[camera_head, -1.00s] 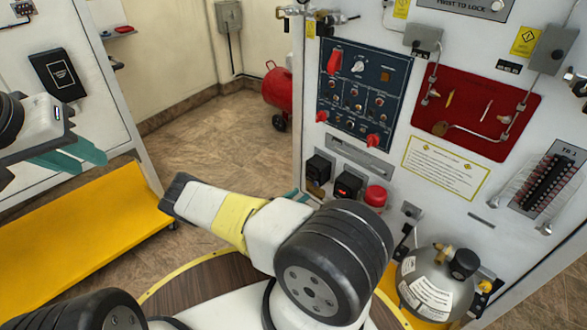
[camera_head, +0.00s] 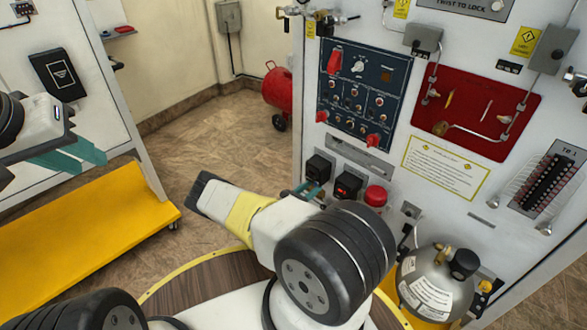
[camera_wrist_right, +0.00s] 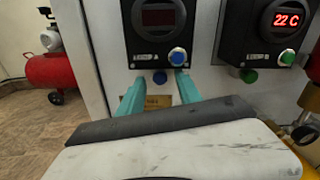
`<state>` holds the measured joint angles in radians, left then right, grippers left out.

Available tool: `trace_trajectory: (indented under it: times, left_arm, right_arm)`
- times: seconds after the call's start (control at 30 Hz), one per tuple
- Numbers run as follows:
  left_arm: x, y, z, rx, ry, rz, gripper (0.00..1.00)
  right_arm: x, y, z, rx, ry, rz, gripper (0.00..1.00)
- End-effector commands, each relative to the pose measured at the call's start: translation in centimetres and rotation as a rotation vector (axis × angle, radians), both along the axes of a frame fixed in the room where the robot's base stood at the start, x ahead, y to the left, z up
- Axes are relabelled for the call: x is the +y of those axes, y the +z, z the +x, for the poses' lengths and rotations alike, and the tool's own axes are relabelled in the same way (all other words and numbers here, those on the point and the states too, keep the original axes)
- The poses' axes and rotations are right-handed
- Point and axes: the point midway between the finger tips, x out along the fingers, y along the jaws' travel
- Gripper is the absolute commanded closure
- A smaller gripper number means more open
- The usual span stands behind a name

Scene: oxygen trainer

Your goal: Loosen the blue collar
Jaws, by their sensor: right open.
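In the right wrist view a blue collar-like round piece (camera_wrist_right: 160,77) shows under the left black display box (camera_wrist_right: 158,25). A blue round knob (camera_wrist_right: 178,56) sits on that box's lower front corner. My right gripper (camera_wrist_right: 159,90) is open, its teal fingertips apart on either side of the lower blue piece; I cannot tell whether they touch it. In the head view my right gripper (camera_head: 305,190) is partly hidden by my arm, close to the black boxes. My left gripper (camera_head: 78,156) is open and empty at the far left, away from the panel.
A second black box (camera_wrist_right: 277,30) reads 22 C, with a green knob (camera_wrist_right: 287,58) and a green piece (camera_wrist_right: 249,76) below. A red mushroom button (camera_head: 375,196) and a grey cylinder (camera_head: 436,283) are to the right. A yellow platform (camera_head: 90,235) stands left.

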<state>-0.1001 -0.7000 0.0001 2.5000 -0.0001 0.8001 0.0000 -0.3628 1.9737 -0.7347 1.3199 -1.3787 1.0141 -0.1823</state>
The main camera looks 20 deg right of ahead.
Motion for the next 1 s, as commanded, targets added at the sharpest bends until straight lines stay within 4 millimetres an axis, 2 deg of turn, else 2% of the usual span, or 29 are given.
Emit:
trace_trajectory:
  times: [0.03, 0.2, 0.23, 0.4, 0.6, 0.87, 0.9, 1.0]
  left_arm:
    - [0.0, 0.0, 0.0, 0.0, 0.0, 0.0, 0.72]
    - [0.0, 0.0, 0.0, 0.0, 0.0, 0.0, 0.72]
    - [0.0, 0.0, 0.0, 0.0, 0.0, 0.0, 0.72]
    - [0.0, 0.0, 0.0, 0.0, 0.0, 0.0, 0.72]
    - [0.0, 0.0, 0.0, 0.0, 0.0, 0.0, 0.72]
    - [0.0, 0.01, 0.01, 0.0, 0.0, 0.0, 0.72]
    - [0.0, 0.01, 0.01, 0.0, 0.0, 0.0, 0.72]
    - [0.0, 0.0, 0.0, 0.0, 0.0, 0.0, 0.72]
  right_arm:
    - [0.01, 0.0, -0.01, 0.0, 0.0, 0.0, 0.65]
    - [0.01, 0.0, -0.02, 0.0, -0.001, 0.0, 0.98]
    - [0.02, 0.01, -0.01, 0.0, -0.001, 0.0, 1.0]
    - [0.02, 0.01, -0.02, 0.01, -0.001, -0.004, 1.0]
    - [0.02, 0.01, -0.03, 0.107, -0.001, -0.044, 1.0]
    - [0.02, 0.01, -0.03, 0.115, 0.0, -0.047, 1.0]
    - [0.02, 0.01, -0.03, 0.115, 0.0, -0.047, 0.77]
    - [0.02, 0.01, -0.03, 0.115, 0.0, -0.047, 0.59]
